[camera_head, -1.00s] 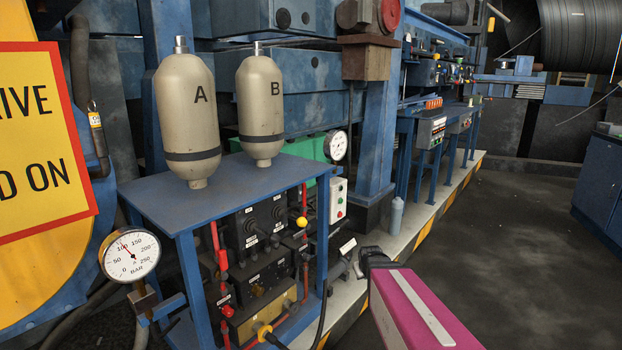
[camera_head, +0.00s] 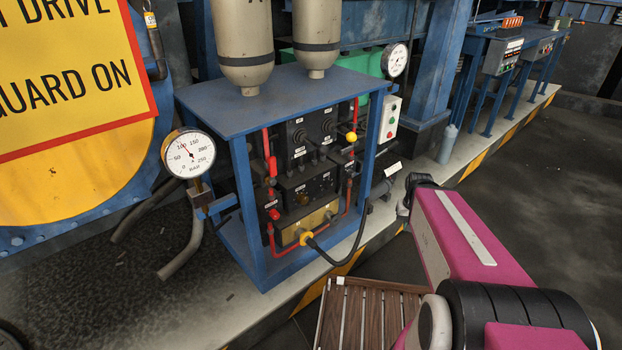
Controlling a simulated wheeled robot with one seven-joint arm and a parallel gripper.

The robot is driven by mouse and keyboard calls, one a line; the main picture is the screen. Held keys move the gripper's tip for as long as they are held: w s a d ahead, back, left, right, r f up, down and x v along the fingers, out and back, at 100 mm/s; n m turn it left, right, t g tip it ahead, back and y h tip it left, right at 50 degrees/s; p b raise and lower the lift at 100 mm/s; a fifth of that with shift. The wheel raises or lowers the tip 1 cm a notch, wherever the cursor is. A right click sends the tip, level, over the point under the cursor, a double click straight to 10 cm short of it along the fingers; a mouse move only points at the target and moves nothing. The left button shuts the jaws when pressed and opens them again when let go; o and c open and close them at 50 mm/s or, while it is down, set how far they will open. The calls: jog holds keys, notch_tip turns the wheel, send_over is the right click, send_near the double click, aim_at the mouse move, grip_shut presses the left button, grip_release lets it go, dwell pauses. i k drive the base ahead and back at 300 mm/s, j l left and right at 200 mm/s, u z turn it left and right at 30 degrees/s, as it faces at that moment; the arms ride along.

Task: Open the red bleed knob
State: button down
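A small red knob (camera_head: 274,214) shows low on the left of the valve panel, inside the blue frame. A red lever-like handle (camera_head: 272,168) sits above it on a red pipe. Which of these red parts is the bleed knob cannot be told for sure. A yellow knob (camera_head: 351,136) is at the upper right of the panel, and a yellow fitting (camera_head: 306,238) with a black hose is at the bottom. My magenta arm is at the lower right, with its dark far end right of the frame and apart from it. My gripper's fingers are not seen.
The blue frame (camera_head: 238,116) carries two beige tanks, and its front legs flank the panel. A pressure gauge (camera_head: 188,153) stands at the left, another (camera_head: 396,60) at the back right. A slatted wooden platform (camera_head: 368,312) lies below. The floor at right is clear.

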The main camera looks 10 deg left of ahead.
aim_at(273, 213)
jog(key=u, duration=1.65)
jog(key=k+l+z, duration=0.4)
jog(key=k+l, duration=0.25)
jog(key=l, duration=0.1)
